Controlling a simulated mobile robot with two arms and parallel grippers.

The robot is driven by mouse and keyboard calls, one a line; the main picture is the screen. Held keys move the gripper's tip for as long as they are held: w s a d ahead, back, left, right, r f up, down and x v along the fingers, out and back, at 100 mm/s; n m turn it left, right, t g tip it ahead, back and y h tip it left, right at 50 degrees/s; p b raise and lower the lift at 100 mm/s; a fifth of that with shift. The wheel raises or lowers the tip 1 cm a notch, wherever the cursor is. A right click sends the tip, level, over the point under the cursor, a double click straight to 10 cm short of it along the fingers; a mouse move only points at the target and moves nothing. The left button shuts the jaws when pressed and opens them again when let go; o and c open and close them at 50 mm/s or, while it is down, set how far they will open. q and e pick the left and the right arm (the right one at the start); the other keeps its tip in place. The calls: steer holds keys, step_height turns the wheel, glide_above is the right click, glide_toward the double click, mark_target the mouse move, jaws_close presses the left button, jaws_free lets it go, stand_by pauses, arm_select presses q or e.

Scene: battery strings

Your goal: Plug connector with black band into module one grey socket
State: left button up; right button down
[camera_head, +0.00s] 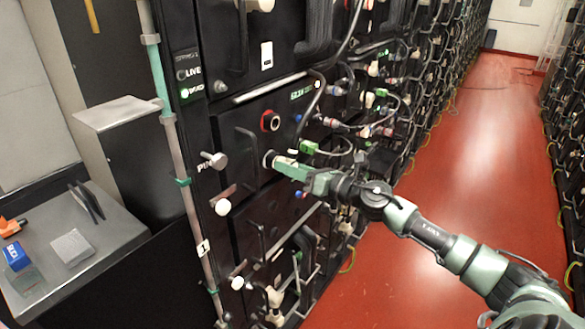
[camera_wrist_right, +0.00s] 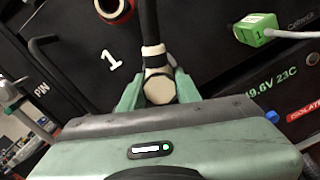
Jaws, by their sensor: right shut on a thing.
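My right gripper (camera_head: 278,163) reaches to the front of the black module (camera_head: 236,133). It also shows in the right wrist view (camera_wrist_right: 155,88), with its green fingers shut on a cream connector (camera_wrist_right: 158,86). A pale grey ring (camera_head: 268,158) lies at the fingertips in the head view. I cannot tell whether the connector is seated in it. A red-ringed socket (camera_head: 270,121) is just above, and a white "1" (camera_wrist_right: 110,60) marks the panel. My left gripper is not in view.
A green plug (camera_wrist_right: 256,30) is to the right of the gripper in the wrist view. Several cables (camera_head: 385,110) crowd the rack there. A silver knob (camera_head: 214,160) protrudes at left. A grey side table (camera_head: 105,240) holds small items. The red aisle floor (camera_head: 470,130) is clear.

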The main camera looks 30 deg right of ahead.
steer(key=shift+w+a+r, duration=0.15)
steer(key=shift+w, duration=0.15)
stand_by(0.4)
steer(key=c, duration=0.9)
jaws_free()
steer(key=shift+w, duration=0.1)
steer(key=shift+c, duration=0.2)
steer(key=shift+w+a, duration=0.1)
steer(key=shift+a, duration=0.05)
steer(key=shift+f, duration=0.2)
steer(key=shift+b+v, duration=1.2)
steer(key=shift+v, duration=2.75)
